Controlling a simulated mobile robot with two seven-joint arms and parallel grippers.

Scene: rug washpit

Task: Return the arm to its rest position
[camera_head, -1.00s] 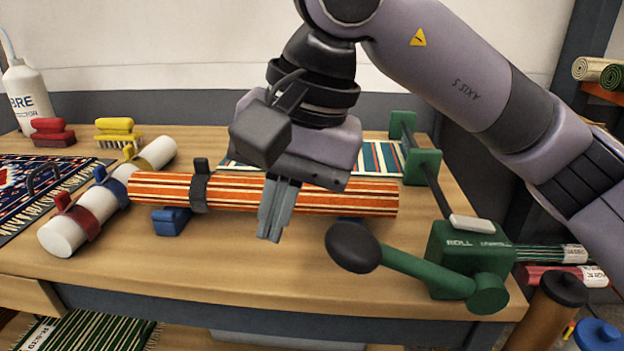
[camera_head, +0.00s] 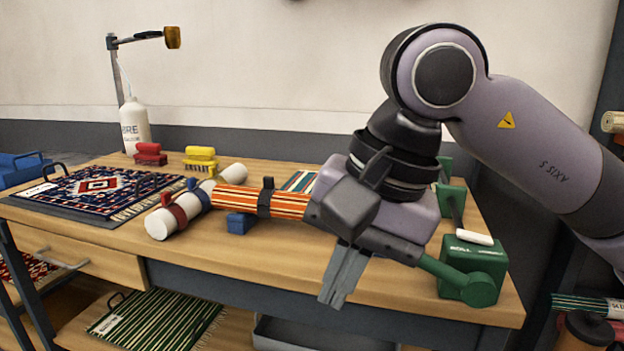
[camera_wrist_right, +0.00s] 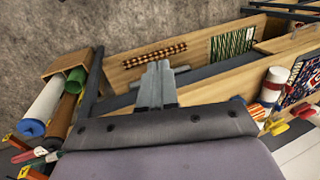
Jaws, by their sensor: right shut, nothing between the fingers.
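My right gripper (camera_head: 343,276) is shut and empty. In the head view it hangs over the front edge of the workbench, with its fingers pointing down. It also shows in the right wrist view (camera_wrist_right: 157,84). It stands in front of the orange striped roll (camera_head: 232,199) and hides that roll's right part. A dark strap (camera_head: 265,197) goes around the roll. The green crank device (camera_head: 472,270) is just right of the gripper, and its handle end is hidden behind the gripper. My left gripper is not in view.
The workbench (camera_head: 190,255) carries a white roll with coloured straps (camera_head: 160,223), a patterned rug (camera_head: 100,188), red (camera_head: 150,153) and yellow (camera_head: 200,157) brushes and a white bottle (camera_head: 134,128). A green striped rug (camera_head: 150,320) lies on the lower shelf. The wall behind is bare.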

